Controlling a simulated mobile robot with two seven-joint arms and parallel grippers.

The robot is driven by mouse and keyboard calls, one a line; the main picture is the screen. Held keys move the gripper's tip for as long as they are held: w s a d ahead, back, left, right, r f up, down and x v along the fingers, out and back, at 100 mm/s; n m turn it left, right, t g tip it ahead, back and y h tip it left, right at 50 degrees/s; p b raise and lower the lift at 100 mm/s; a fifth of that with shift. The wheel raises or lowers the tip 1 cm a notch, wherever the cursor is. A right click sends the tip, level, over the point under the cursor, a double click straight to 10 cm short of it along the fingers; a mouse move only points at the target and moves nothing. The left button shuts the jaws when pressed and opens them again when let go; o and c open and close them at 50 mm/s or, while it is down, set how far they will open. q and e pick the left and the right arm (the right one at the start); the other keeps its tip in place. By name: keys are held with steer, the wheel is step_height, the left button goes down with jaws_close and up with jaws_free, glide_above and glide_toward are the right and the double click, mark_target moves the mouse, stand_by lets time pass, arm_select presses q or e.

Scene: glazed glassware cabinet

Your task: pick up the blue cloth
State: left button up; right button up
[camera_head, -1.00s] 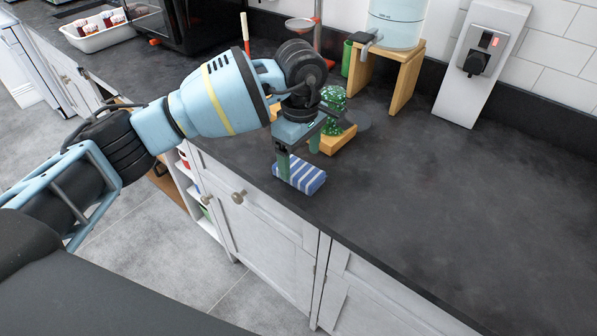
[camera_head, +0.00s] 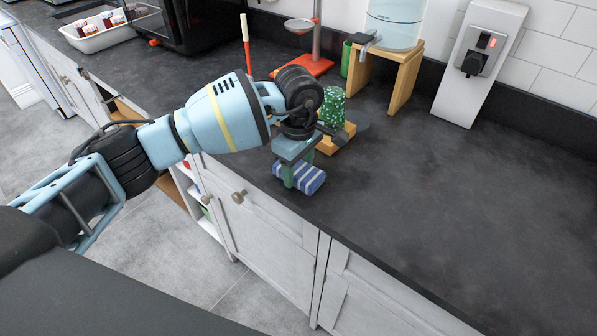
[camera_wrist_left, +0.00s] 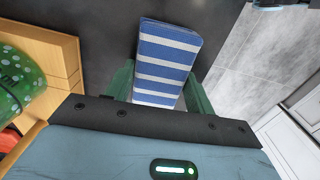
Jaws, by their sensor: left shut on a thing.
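The blue cloth (camera_head: 312,181) with white stripes is folded into a small block at the front edge of the dark worktop. It also shows in the left wrist view (camera_wrist_left: 167,58), running away from the gripper. My left gripper (camera_head: 297,172) is over the cloth with its fingers pointing down. In the left wrist view its two green fingers (camera_wrist_left: 158,88) lie along both sides of the cloth's near end and are shut on it. I cannot tell whether the cloth is clear of the worktop. My right gripper is not in view.
A green dotted cylinder (camera_head: 333,106) stands by a wooden block (camera_head: 338,140) just behind the gripper. A wooden stand (camera_head: 403,82) holds a clear water container (camera_head: 397,25) at the back. The worktop (camera_head: 470,190) to the right is clear. Cabinet doors (camera_head: 262,235) lie below the front edge.

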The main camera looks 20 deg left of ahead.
mark_target(298, 168)
arm_select(q)
steer(key=shift+r, duration=0.1)
steer(key=shift+r, duration=0.45)
step_height(298, 168, up, 3)
steer(key=shift+f+b, duration=0.2)
steer(key=shift+b, duration=0.1)
steer(key=s+d+r, duration=0.1)
steer(key=s+d, duration=0.2)
steer(key=s, duration=1.2)
steer(key=shift+s+r, duration=0.15)
steer(key=shift+s, duration=0.2)
steer(key=shift+d, duration=0.1)
steer(key=o, duration=0.4)
steer(key=c, duration=0.3)
